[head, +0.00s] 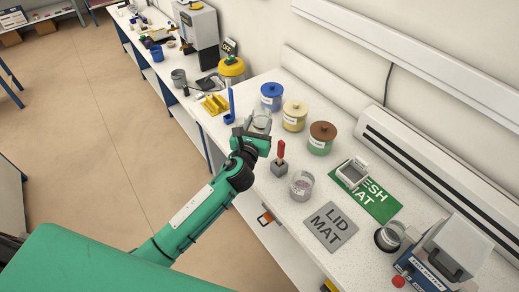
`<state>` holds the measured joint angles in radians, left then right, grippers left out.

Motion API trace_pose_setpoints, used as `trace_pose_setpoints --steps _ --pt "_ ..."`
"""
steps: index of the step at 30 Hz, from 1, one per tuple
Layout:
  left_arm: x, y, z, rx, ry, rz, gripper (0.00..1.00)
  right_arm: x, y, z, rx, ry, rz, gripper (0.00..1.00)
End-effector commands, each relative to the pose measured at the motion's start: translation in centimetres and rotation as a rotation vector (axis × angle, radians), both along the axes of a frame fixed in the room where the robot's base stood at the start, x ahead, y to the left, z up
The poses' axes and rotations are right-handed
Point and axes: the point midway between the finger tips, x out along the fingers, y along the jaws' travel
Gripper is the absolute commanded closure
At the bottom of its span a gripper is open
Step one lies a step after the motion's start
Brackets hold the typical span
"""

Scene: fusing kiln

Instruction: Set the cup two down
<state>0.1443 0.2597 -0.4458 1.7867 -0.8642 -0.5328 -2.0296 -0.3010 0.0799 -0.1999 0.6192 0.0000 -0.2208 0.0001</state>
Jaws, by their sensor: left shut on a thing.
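My left gripper (257,132) is at the front part of the white bench, shut on a clear glass cup (261,119). The cup shows just beyond the fingers, and the gripper hides its lower part. I cannot tell whether its base touches the bench. A second clear cup (301,187) with a pinkish content stands on the bench to the right of the gripper. I read no number on either cup. My right gripper is not in view.
A red-handled tool (280,157) stands close right of the gripper. A grey lid mat (331,244), a green mat (388,209) and a blue-grey machine (447,252) lie further right.

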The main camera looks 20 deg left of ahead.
Motion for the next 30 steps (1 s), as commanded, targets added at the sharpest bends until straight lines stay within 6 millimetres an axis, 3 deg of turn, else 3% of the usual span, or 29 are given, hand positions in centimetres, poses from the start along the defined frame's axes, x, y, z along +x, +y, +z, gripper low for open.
trace_pose_setpoints --steps 3,9,14,21,30 --pt "0.0 0.0 -3.8 -0.003 0.006 0.003 0.80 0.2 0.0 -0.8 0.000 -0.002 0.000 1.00" --pt "0.0 -0.1 -7.5 -0.002 0.003 0.000 0.80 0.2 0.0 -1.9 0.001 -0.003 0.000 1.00" --pt "0.1 0.0 -8.6 -0.001 0.000 0.001 0.80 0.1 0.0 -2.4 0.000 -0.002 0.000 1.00" --pt "0.0 0.0 -12.2 0.000 0.000 0.000 0.80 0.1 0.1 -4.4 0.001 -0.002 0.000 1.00" --pt "0.1 0.0 -12.5 0.001 -0.001 -0.001 0.80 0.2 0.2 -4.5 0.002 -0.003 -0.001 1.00"
